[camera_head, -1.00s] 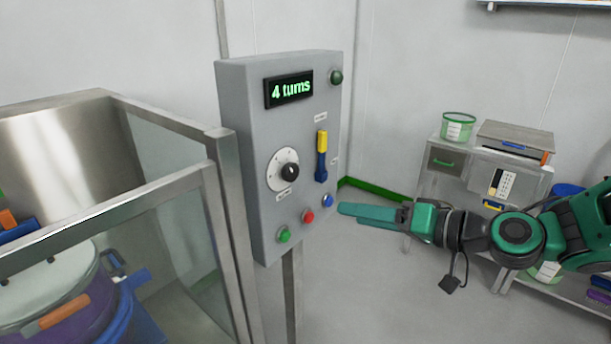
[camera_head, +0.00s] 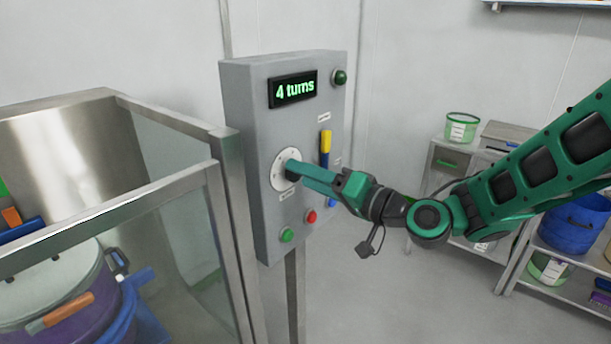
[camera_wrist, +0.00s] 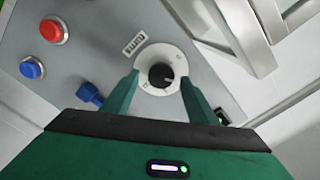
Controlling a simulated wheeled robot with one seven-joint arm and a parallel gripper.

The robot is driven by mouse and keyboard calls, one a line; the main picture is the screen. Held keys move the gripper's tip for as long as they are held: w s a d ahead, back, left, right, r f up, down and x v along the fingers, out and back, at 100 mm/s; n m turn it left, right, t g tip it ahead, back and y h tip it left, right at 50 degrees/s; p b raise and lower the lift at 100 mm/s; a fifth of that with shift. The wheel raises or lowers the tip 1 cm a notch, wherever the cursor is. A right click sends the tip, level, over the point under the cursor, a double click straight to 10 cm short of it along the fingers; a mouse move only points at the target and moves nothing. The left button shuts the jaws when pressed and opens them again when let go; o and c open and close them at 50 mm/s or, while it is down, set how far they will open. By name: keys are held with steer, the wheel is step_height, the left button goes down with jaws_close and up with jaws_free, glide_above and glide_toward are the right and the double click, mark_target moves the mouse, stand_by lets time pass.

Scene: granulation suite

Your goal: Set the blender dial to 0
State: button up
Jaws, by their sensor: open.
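The blender dial is a black knob (camera_wrist: 161,75) on a round white plate (camera_head: 277,172), set on the grey control panel (camera_head: 258,110). In the wrist view the white plate shows marks around its rim. The panel display (camera_head: 294,89) reads "4 turns" in green. My gripper (camera_head: 291,170) is at the dial, and in the head view its fingers hide the knob. In the wrist view my gripper (camera_wrist: 160,92) is open, with one finger on each side of the knob and a visible gap to it on both sides.
Below the dial are a green button (camera_head: 286,236) and a red button (camera_head: 310,216). A yellow and blue lever (camera_head: 325,143) is right of the dial, close to my gripper. A metal-framed glass enclosure (camera_head: 180,140) stands at the left. A shelf with tubs (camera_head: 463,128) is at the right.

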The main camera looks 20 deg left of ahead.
steer(key=shift+w+a, duration=0.3)
steer(key=shift+a, duration=0.35)
steer(key=shift+c, duration=0.7)
steer(key=c, duration=0.9)
steer(key=shift+n, duration=0.4)
steer(key=n, duration=0.5)
steer(key=shift+f, duration=0.1)
steer(key=n, duration=0.6)
steer(key=shift+s, duration=0.1)
steer(key=shift+c, duration=0.2)
